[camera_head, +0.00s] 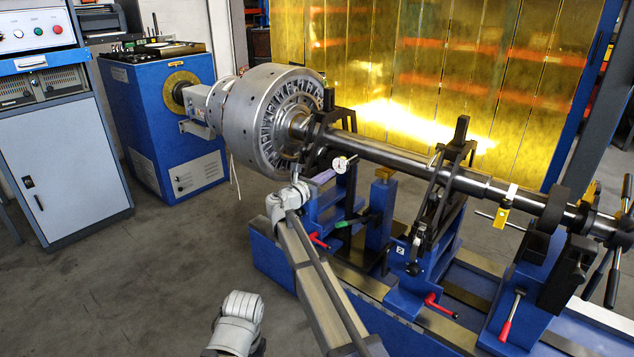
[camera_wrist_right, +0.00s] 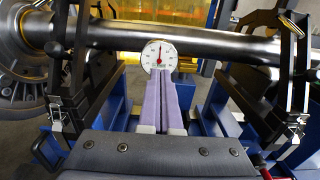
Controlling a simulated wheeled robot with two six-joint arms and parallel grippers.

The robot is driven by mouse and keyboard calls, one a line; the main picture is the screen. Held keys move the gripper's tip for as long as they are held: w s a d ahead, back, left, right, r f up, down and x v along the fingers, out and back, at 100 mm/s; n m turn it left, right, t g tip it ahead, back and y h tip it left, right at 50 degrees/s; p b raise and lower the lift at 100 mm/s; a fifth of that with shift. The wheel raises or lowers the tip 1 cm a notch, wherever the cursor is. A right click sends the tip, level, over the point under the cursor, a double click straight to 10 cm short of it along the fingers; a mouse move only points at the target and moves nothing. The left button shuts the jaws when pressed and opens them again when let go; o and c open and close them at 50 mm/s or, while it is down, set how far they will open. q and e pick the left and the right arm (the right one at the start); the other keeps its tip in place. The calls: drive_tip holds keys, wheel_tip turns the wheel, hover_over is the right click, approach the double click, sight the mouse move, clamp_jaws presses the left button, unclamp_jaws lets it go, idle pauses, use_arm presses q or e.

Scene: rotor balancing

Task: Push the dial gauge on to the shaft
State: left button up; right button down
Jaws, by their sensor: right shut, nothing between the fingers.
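The dial gauge (camera_head: 340,164), a small round white dial, sits just below the shaft (camera_head: 395,157) between the two black bearing supports. In the right wrist view the dial (camera_wrist_right: 159,56) faces me with its needle near upright, and overlaps the lower edge of the shaft (camera_wrist_right: 205,43). I cannot tell whether its tip touches the shaft. My right gripper (camera_head: 325,177) has its purple fingers (camera_wrist_right: 160,84) shut together with nothing between them. Their tips are right at the dial's lower edge, behind or against it. My left gripper is not in view.
The large grey rotor (camera_head: 262,118) is at the shaft's left end. Black bearing supports (camera_head: 450,165) flank the gauge on blue stands, with red-handled levers (camera_head: 433,304) below. A yellow clamp (camera_head: 503,211) hangs farther right. The floor at left front is clear.

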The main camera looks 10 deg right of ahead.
sight(340, 167)
drive_tip(key=shift+x, duration=1.7)
drive_tip(key=x, duration=0.3)
drive_tip(key=shift+w+d, duration=0.15)
drive_tip(key=shift+w, duration=0.05)
drive_tip(key=shift+w+d, duration=0.1)
drive_tip(key=shift+d, duration=0.05)
